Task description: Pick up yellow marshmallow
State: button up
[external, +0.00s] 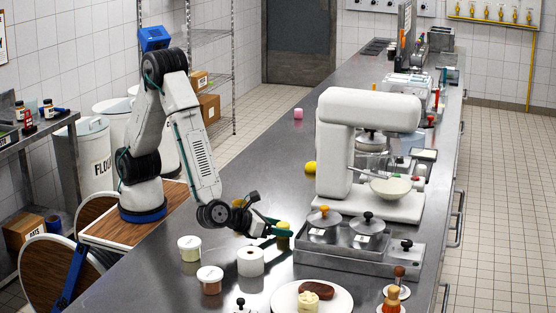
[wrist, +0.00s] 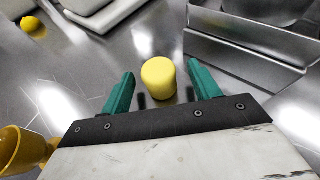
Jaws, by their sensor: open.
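The yellow marshmallow (wrist: 158,80) is a short pale-yellow cylinder standing upright on the steel counter. In the wrist view it is between the tips of my open gripper (wrist: 162,82), with a gap on each side. No contact with the teal fingers shows. In the external view the marshmallow (external: 283,227) is partly hidden behind my gripper (external: 279,232), which is low over the counter.
A steel tray with lidded pans (external: 335,262) is just right of my gripper. A white mixer (external: 333,165) and a yellow ball (external: 310,167) are behind.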

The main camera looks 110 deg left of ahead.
jog(key=c, duration=0.7)
jog(key=shift+c, duration=0.2)
